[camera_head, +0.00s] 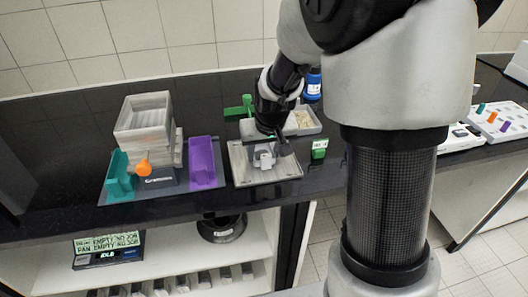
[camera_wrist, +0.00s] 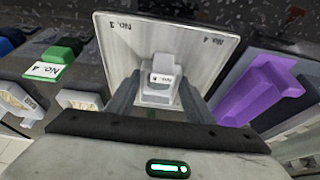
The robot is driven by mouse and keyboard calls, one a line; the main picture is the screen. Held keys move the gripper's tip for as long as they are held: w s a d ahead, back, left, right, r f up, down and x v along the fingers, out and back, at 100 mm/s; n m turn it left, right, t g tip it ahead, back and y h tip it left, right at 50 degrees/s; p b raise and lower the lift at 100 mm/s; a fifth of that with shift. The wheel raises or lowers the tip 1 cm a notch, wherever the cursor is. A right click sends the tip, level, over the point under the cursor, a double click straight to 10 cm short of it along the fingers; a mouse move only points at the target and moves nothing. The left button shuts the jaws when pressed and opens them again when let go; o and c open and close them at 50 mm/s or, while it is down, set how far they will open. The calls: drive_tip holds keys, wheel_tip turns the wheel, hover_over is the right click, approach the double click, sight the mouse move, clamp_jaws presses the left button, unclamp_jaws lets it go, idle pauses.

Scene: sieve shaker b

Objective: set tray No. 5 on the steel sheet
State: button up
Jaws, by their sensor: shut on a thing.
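The steel sheet (camera_head: 285,172) lies flat on the dark bench, right of the purple piece. It fills the upper middle of the wrist view (camera_wrist: 130,42), with "No. 3" and "No. 4" marked upside down along its edge. My gripper (camera_head: 267,146) is over the sheet. In the wrist view its fingers (camera_wrist: 158,98) are shut on a small light grey tray (camera_wrist: 162,68) with a little label. The label is too small to read, so I cannot confirm No. 5. The tray also shows under my gripper in the head view (camera_head: 264,159). I cannot tell whether it touches the sheet.
A stack of grey trays (camera_head: 143,118) stands at the left, between a teal piece (camera_head: 120,180) and a purple piece (camera_head: 202,162). A green block (camera_head: 319,148) with a card reading "No. 4" (camera_wrist: 44,70) stands right of the sheet. A grey tray (camera_head: 305,119) lies behind.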

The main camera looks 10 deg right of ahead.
drive_tip(key=shift+f, duration=0.2)
drive_tip(key=o, duration=1)
drive_tip(key=shift+r, duration=0.1)
drive_tip(key=shift+s+r, duration=0.1)
drive_tip(key=shift+r, duration=0.55)
drive_tip(key=p+v, duration=0.2)
drive_tip(key=v, duration=0.9)
drive_tip(key=shift+t, duration=0.5)
drive_tip(key=s+r, duration=0.2)
drive_tip(key=s, duration=0.4)
drive_tip(key=s+r, duration=0.2)
drive_tip(key=s, duration=0.5)
drive_tip(key=s+r, duration=0.3)
drive_tip(key=s, duration=0.3)
drive_tip(key=shift+s+d+r, duration=0.1)
drive_tip(key=shift+s+d, duration=0.05)
drive_tip(key=shift+d, duration=0.15)
